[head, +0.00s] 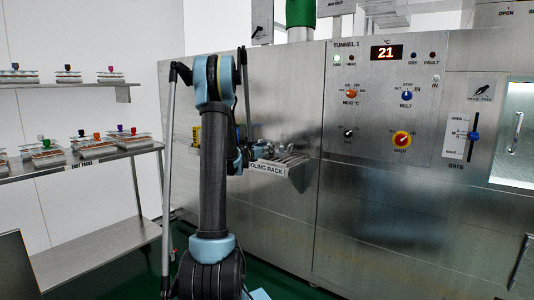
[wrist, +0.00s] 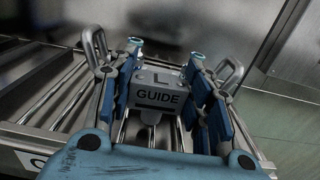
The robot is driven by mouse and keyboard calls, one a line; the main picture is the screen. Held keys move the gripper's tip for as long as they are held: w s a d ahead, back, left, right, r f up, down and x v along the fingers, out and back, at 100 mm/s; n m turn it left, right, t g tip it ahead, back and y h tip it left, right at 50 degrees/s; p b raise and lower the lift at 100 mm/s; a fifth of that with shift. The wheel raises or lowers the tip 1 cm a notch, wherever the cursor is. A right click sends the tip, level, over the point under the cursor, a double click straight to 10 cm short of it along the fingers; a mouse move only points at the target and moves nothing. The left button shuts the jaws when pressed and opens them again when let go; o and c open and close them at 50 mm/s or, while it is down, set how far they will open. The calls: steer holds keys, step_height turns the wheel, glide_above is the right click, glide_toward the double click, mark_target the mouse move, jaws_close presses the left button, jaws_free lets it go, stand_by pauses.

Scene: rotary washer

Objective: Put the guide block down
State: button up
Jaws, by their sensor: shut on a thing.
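In the wrist view my gripper (wrist: 158,98) is shut on the guide block (wrist: 158,92), a grey block marked "L" and "GUIDE". A blue finger lies along each side of it. The block is over the metal bars of the cooling rack (wrist: 52,108); I cannot tell whether it touches them. In the head view the cooling rack (head: 265,169) juts from the machine front with its label partly hidden by my arm. My gripper (head: 262,152) is small there, at the rack's top, and the block is not clear in that view.
The steel tunnel machine (head: 360,215) rises behind the rack, with a knob panel (head: 380,100) and a gate lever (head: 473,136) at right. Shelves (head: 80,168) with several part trays stand at left. Green floor shows below.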

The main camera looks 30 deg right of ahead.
step_height(320, 180, up, 10)
stand_by(0.6)
steer(key=shift+w+a, duration=0.1)
steer(key=shift+a, duration=0.05)
